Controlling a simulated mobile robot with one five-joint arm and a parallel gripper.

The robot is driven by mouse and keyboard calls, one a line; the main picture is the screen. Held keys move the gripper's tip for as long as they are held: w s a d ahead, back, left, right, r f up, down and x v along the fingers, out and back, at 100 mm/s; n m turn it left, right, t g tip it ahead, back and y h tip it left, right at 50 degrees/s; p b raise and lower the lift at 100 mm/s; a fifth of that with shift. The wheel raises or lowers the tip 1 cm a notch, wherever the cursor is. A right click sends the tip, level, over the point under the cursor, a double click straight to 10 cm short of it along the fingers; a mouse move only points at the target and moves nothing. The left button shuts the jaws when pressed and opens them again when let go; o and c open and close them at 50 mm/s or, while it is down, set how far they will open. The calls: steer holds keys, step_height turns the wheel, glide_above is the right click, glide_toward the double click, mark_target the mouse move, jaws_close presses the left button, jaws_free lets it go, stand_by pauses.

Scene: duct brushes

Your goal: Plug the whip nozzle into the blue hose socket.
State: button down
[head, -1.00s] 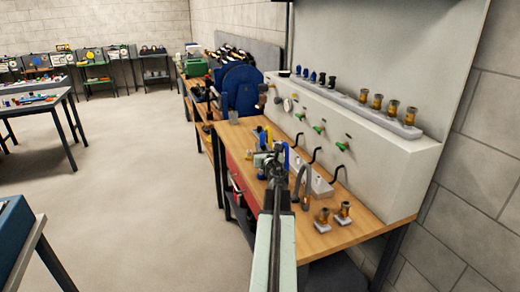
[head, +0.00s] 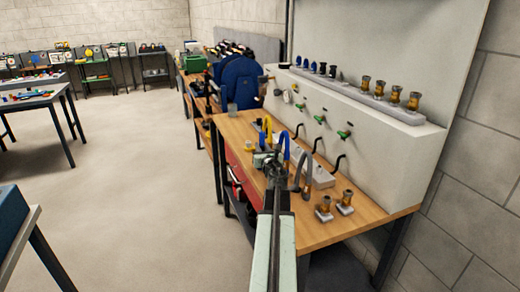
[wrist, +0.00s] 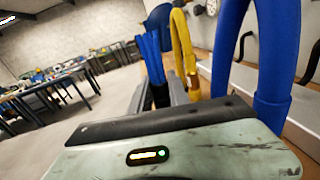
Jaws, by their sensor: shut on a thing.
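My gripper (wrist: 166,94) is shut on a dark piece topped with blue strips, which looks like the whip nozzle (wrist: 151,58). The strips point up. The blue hose (head: 284,147) arches up from the bench just beyond my gripper. In the wrist view the blue hose (wrist: 229,45) is large at the right, apart from the nozzle. Its thicker end, likely the socket (wrist: 272,112), hangs down, partly hidden behind my gripper body.
A yellow hose (wrist: 183,42) stands between the nozzle and the blue hose. A grey hose (head: 308,170) and black hooks (head: 338,163) are to the right. Two brass fittings (head: 324,209) stand on the workbench (head: 310,235). A shelf (head: 395,110) holds more nozzles.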

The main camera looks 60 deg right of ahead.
steer(key=shift+s+n, duration=0.15)
steer(key=shift+n, duration=0.15)
steer(key=shift+a, duration=0.15)
stand_by(0.7)
steer(key=shift+f+b, duration=0.4)
steer(key=shift+b, duration=0.05)
stand_by(0.7)
steer(key=c, duration=1.2)
jaws_free()
steer(key=shift+o, duration=0.2)
steer(key=v, duration=0.7)
steer(key=shift+s+a+r, duration=0.1)
steer(key=shift+s+a, duration=0.15)
steer(key=shift+a, duration=0.1)
